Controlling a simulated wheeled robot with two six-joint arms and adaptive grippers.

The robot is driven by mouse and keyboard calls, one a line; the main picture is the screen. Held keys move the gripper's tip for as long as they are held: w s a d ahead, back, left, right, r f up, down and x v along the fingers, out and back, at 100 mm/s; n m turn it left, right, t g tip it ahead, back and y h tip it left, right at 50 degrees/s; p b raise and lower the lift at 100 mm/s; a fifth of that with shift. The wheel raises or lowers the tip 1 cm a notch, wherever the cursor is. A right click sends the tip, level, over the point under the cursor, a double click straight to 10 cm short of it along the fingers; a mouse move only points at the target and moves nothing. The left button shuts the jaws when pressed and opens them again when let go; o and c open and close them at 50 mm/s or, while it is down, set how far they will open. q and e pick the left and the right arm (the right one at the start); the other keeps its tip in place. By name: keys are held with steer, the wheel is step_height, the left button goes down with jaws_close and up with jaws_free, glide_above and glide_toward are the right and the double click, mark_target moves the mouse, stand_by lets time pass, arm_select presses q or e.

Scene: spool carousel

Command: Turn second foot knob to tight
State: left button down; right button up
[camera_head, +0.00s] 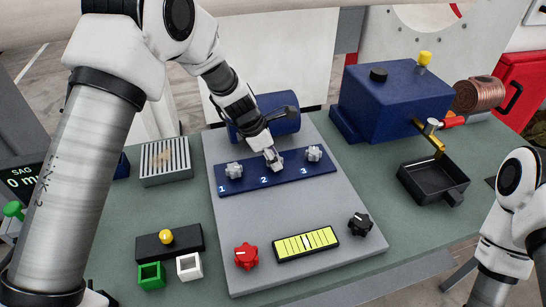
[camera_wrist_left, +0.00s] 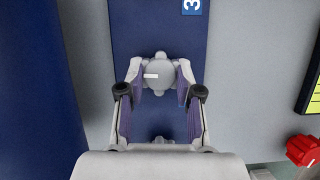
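The blue foot-knob strip (camera_head: 250,182) lies on a grey plate and bears the numbers 1, 2 and 3. The second foot knob (camera_head: 275,164) is pale grey and lobed, partly hidden in the head view by my left gripper (camera_head: 268,152). In the left wrist view, the two fingers of my left gripper (camera_wrist_left: 160,76) stand on either side of the second knob (camera_wrist_left: 159,75); I cannot tell whether they press on it. Its white mark points left there. The first knob (camera_head: 234,171) and third knob (camera_head: 314,153) stand free. My right gripper is out of view.
A red knob (camera_head: 246,256), a yellow-green level gauge (camera_head: 306,243) and a black knob (camera_head: 360,223) sit at the plate's front. A blue cylinder (camera_head: 279,122) lies behind the strip. A blue machine (camera_head: 394,97) and a black tray (camera_head: 434,181) stand to the right.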

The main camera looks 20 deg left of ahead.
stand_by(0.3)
arm_select(q)
steer(key=shift+m+g+p, duration=0.4)
steer(key=shift+m+p, duration=0.45)
steer(key=shift+m, duration=0.15)
steer(key=m+g+p, duration=0.1)
steer(key=m, duration=0.1)
steer(key=shift+m+h, duration=0.3)
steer(key=m+g, duration=0.1)
steer(key=m, duration=0.1)
steer(key=m+p, duration=0.1)
steer(key=m, duration=0.1)
steer(key=shift+w+f+m+g, duration=0.1)
steer(key=shift+f+m+g, duration=0.05)
steer(key=shift+m+g, duration=0.2)
steer(key=shift+m+g+p, duration=0.3)
steer(key=shift+m+g, duration=0.25)
steer(key=shift+m, duration=0.7)
steer(key=m+g+y, duration=0.1)
steer(key=m, duration=0.2)
steer(key=shift+w+d+f+m, duration=0.1)
steer(key=shift+m, duration=0.2)
steer(key=m+g+y, duration=0.1)
steer(key=m, duration=0.2)
steer(key=shift+m+y, duration=0.3)
steer(key=shift+d+m+y+b, duration=0.15)
steer(key=shift+m+y+b, duration=0.4)
steer(key=shift+m, duration=1.25)
steer(key=shift+y, duration=0.25)
